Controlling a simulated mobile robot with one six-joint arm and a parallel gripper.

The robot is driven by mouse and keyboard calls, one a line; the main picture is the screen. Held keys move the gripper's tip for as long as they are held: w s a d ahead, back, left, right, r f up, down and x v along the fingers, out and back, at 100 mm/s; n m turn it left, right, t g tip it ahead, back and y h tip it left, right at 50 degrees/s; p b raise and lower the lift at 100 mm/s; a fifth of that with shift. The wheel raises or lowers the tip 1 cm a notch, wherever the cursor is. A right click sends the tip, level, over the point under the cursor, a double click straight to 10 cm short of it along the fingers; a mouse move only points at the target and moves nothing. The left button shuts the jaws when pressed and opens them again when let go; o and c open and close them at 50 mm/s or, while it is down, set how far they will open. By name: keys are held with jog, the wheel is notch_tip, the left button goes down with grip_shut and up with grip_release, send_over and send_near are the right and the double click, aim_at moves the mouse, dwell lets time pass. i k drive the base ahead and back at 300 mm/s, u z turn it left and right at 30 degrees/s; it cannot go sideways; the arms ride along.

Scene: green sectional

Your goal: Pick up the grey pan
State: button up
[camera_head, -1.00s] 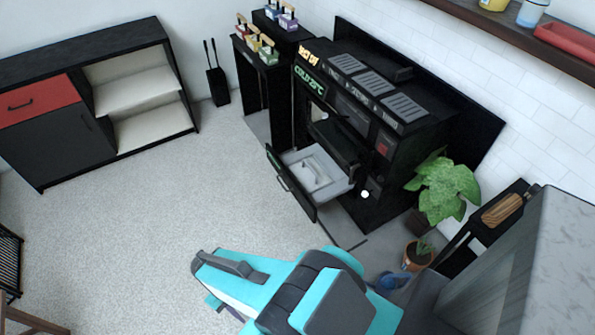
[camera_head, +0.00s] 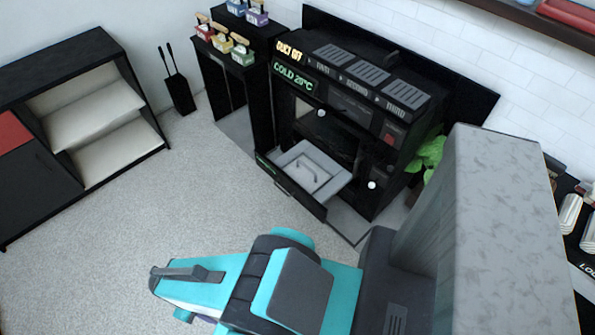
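A light grey, square, shallow piece (camera_head: 330,182) with a thin raised handle sits in the pulled-out lower drawer of the black oven-like unit. It may be the grey pan; no other pan shows clearly. My teal and dark grey arm reaches across the bottom of the view, in front of the drawer and apart from it. My gripper end (camera_head: 185,273) points left over the floor. Its fingers are not clear enough to tell whether they are open or shut, and I see nothing held.
The black unit (camera_head: 350,100) stands against the white tiled wall. A green plant (camera_head: 430,155) is partly hidden behind my grey column. A black shelf cabinet (camera_head: 140,152) with a red drawer stands at left. A small black stand (camera_head: 228,108) holds colourful boxes. The carpet between is clear.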

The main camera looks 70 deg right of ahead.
aim_at(311, 175)
jog(key=z, duration=0.3)
jog(key=i, duration=0.75)
jog(key=z, duration=0.9)
jog(key=i, duration=0.6)
jog(key=z, duration=0.3)
